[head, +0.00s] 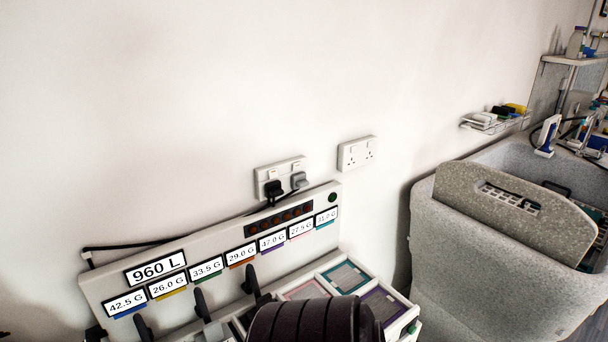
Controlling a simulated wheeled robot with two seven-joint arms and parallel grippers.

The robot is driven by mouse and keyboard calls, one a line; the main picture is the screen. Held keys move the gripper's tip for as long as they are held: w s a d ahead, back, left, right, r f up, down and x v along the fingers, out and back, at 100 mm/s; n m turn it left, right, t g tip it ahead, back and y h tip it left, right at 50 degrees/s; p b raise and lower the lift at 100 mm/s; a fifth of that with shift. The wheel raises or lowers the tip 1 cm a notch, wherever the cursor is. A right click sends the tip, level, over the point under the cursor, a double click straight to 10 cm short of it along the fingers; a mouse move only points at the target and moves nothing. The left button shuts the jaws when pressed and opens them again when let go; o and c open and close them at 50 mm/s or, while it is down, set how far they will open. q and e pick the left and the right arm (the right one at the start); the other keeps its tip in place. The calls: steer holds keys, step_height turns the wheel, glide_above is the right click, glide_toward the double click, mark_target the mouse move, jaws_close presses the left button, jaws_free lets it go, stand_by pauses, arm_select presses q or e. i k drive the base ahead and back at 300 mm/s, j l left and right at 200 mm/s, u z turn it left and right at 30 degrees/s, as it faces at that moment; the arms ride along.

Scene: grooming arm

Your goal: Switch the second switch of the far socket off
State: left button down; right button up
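Two white double sockets are on the wall. The left socket (262,176) has a black plug (273,189) and a grey plug (299,180) in it, with a black cable. The right socket (357,153) is further along the wall, has no plugs, and shows dark pin holes. Its switches are too small to read as on or off. Neither of my grippers can be made out in the head view, and nothing is seen touching either socket.
A white panel with weight labels and a 960 L sign (155,267) stands below the sockets. A dark ribbed cylinder (305,322) is at the bottom edge. A grey speckled tub (460,260) stands right. A wire shelf (495,120) is on the wall. Wall around the right socket is clear.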

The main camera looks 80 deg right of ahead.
mark_target(295, 166)
steer(key=z, duration=2.5)
steer(key=k+l+u, duration=0.1)
steer(key=u, duration=0.2)
